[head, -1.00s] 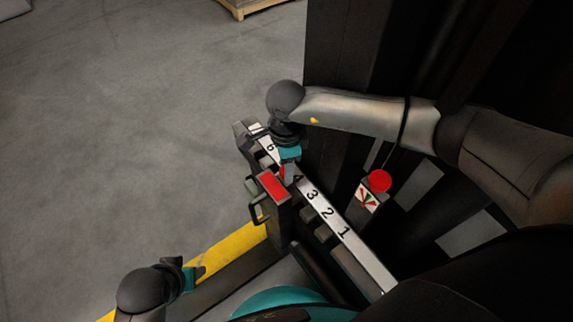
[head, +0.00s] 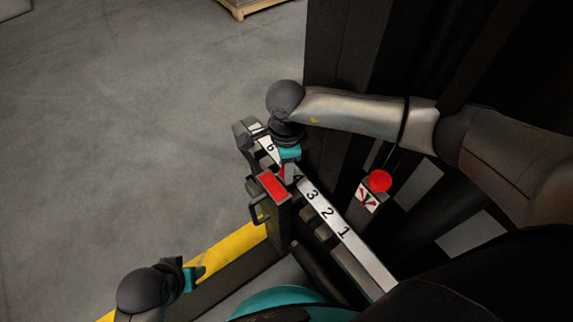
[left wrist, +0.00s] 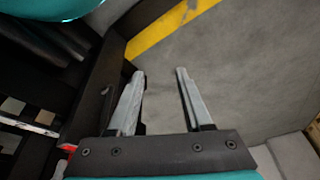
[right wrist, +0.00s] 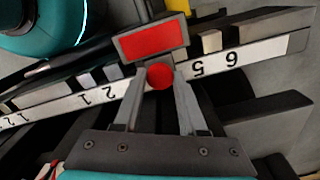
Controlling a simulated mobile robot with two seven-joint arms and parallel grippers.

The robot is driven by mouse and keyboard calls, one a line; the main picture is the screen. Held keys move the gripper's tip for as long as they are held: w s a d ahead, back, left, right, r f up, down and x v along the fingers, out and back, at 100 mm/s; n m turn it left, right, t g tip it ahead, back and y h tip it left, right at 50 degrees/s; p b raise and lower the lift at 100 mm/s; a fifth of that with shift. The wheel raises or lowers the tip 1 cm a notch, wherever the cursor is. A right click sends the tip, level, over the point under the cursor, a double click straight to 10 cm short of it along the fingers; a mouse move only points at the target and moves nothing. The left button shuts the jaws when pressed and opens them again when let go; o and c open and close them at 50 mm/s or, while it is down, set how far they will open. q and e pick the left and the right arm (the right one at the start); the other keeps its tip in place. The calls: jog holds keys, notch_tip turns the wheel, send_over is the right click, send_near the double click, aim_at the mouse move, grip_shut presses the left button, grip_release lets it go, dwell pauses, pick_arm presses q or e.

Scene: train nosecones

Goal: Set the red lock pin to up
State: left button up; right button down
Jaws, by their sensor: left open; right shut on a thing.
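The red lock pin (right wrist: 160,75) shows as a round red end between the fingertips of my right gripper (right wrist: 159,78) in the right wrist view. The right gripper is shut on it. In the head view, my right gripper (head: 288,176) reaches down onto the numbered rail, and only a sliver of red pin shows beside its fingers. A dark block with a red rectangular top (head: 272,185) stands right beside the pin; it also shows in the right wrist view (right wrist: 152,40). How high the pin sits is hard to tell. My left gripper (left wrist: 162,72) is open and empty, over the floor.
The white numbered strip (head: 344,232) runs along the rail. A round red knob (head: 379,181) stands right of it, with a white marked plate (head: 368,198) below. A black handle (head: 257,212) sticks out from the block.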

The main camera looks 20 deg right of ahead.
jog(key=shift+r, duration=0.25)
notch_tip(320, 180, up, 3)
jog(key=shift+f+p, duration=0.1)
jog(key=shift+p, duration=1.15)
pick_arm(q)
jog(key=shift+g, duration=0.5)
jog(key=f, duration=0.1)
jog(key=s+f, duration=0.1)
jog(key=f, duration=0.1)
jog(key=s+f, duration=0.1)
jog(key=f, duration=0.1)
jog(key=shift+s+a+f, duration=0.1)
jog(key=shift+a, duration=0.15)
pick_arm(e)
jog(key=shift+w, duration=0.1)
jog(key=c, duration=0.8)
grip_release()
jog(key=shift+r, duration=0.2)
jog(key=o, duration=0.4)
jog(key=shift+f, duration=0.15)
jog(key=shift+c, duration=0.2)
